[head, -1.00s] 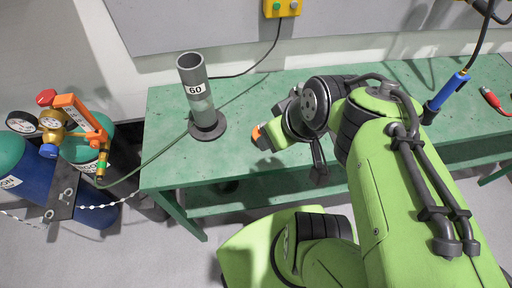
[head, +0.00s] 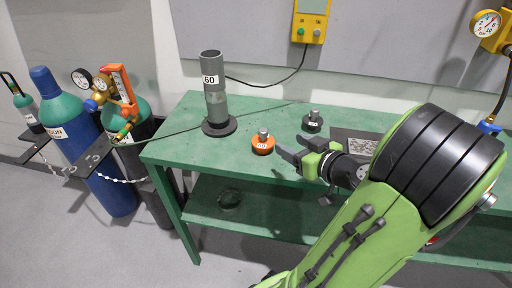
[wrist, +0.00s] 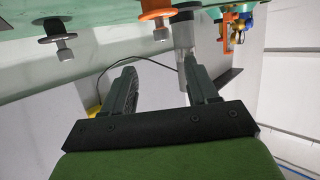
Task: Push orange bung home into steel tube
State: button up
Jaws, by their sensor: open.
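The steel tube (head: 215,88), labelled 60, stands upright on a dark round base on the green table; its top is open. The orange bung (head: 263,146), with a steel knob on top, sits on the table to the right of the tube. My gripper (head: 288,154) is open and empty, its fingers pointing left just right of the bung. In the wrist view my gripper (wrist: 158,75) has its fingers apart with nothing between them. The orange bung (wrist: 155,10) shows beyond the fingertips, with the tube (wrist: 183,38) behind it.
A dark bung (head: 312,122) with a similar knob stands behind my gripper. Gas cylinders (head: 75,130) with gauges stand left of the table. A cable runs behind the tube to a yellow box (head: 310,22) on the wall. The table's front left (head: 190,150) is clear.

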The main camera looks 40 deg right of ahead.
aim_at(265, 131)
jog(key=x, duration=1.3)
jog(key=shift+w+a+b, duration=0.15)
jog(key=shift+w+b, duration=0.05)
jog(key=shift+b, duration=0.2)
jog(key=shift+s, duration=0.1)
jog(key=shift+r, duration=0.1)
grip_shut()
